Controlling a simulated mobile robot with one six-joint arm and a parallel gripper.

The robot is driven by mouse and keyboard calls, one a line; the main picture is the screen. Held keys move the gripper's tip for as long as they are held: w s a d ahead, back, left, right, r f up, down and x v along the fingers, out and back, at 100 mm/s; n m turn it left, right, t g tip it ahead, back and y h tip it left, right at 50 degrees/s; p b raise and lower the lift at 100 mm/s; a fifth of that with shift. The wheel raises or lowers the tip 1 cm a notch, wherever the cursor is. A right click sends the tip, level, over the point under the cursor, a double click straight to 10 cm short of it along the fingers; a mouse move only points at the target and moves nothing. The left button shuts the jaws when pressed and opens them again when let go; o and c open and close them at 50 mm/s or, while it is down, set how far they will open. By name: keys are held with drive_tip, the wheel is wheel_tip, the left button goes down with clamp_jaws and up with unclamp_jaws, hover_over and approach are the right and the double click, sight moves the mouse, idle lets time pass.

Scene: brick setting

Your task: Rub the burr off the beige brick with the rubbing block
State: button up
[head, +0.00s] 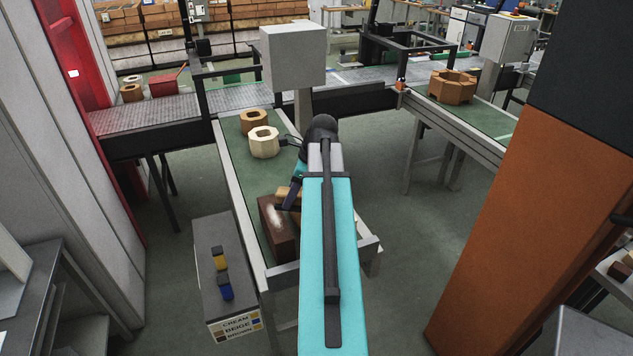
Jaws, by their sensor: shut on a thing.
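My gripper (288,199) is dark, points down at the near end of the green-topped bench, and is shut on a small dark thing, seemingly the rubbing block, mostly hidden by my arm. A tan, wood-coloured piece (282,192) shows close beside the gripper, seemingly the beige brick; its shape and any burr cannot be made out. Whether the held block touches it I cannot tell. A dark brown block (276,236) with a whitish patch on top lies just below and left of the gripper. A cream ring-shaped brick (264,142) and a tan-orange one (253,118) stand further back.
A grey post-mounted box (293,57) rises behind the bench. An orange-brown pillar (520,190) stands at right.

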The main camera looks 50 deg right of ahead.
drive_tip(key=s+d+r+m+h+p, duration=0.1)
drive_tip(key=s+d+r+m, duration=0.1)
drive_tip(key=s+d+m, duration=0.1)
drive_tip(key=s+d, duration=0.1)
drive_tip(key=s, duration=0.1)
drive_tip(key=shift+s+d, duration=0.3)
drive_tip(key=shift+d, duration=0.1)
drive_tip(key=shift+f, duration=0.15)
